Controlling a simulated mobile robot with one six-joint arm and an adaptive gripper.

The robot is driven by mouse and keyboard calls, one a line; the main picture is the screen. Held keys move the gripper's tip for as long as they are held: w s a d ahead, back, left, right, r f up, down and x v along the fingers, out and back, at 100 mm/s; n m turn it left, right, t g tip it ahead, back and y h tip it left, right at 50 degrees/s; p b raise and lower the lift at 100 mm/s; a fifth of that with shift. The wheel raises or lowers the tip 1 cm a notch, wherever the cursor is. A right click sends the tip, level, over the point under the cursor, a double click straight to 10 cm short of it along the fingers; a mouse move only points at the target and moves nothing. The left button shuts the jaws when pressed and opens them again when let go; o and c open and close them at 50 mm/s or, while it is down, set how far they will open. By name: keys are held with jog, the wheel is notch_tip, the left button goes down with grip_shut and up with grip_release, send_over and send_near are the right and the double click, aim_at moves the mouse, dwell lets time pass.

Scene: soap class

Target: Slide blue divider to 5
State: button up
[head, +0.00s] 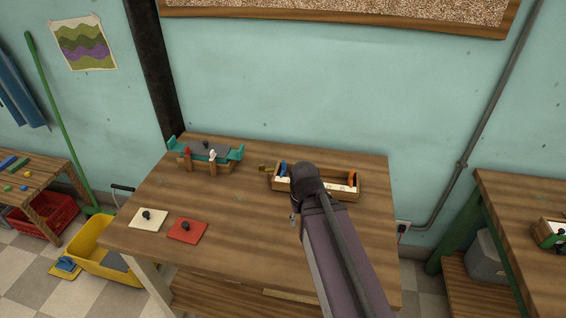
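A wooden box (331,197) with a pale inner strip stands on the table. The blue divider (283,169) is near its left end. An orange divider (351,178) stands near its right end. Number marks on the strip are too small to read, and my arm covers the middle of the box. My arm comes in from the lower right and ends over the box's front. A small grey part shows at the arm's left edge; it may belong to my gripper. My fingers are otherwise hidden behind the arm, to the right of the blue divider; contact cannot be told.
The wooden table (225,245) also holds a teal-ended wooden rack (235,153) at back left, a cream plate (148,218) and a red plate (187,230) with black knobs. The table's front middle is clear. Another table (520,200) stands at right.

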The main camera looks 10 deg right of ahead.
aim_at(283, 161)
jog(key=w+r+m+p, duration=0.1)
jog(key=w+r+p, duration=0.3)
jog(key=w, duration=0.5)
jog(key=w+r+m+p, duration=0.2)
jog(key=w+r+p, duration=0.2)
jog(key=w, duration=0.6)
jog(key=w+r+m+p, duration=0.1)
jog(key=w+r+p, duration=0.3)
jog(key=w, duration=0.6)
jog(key=shift+d+r+m, duration=0.15)
jog(key=shift+d+m, duration=0.05)
jog(key=shift+m, duration=0.1)
notch_tip(283, 161, down, 14)
jog(key=b, duration=1.3)
jog(key=shift+r, duration=0.1)
grip_shut()
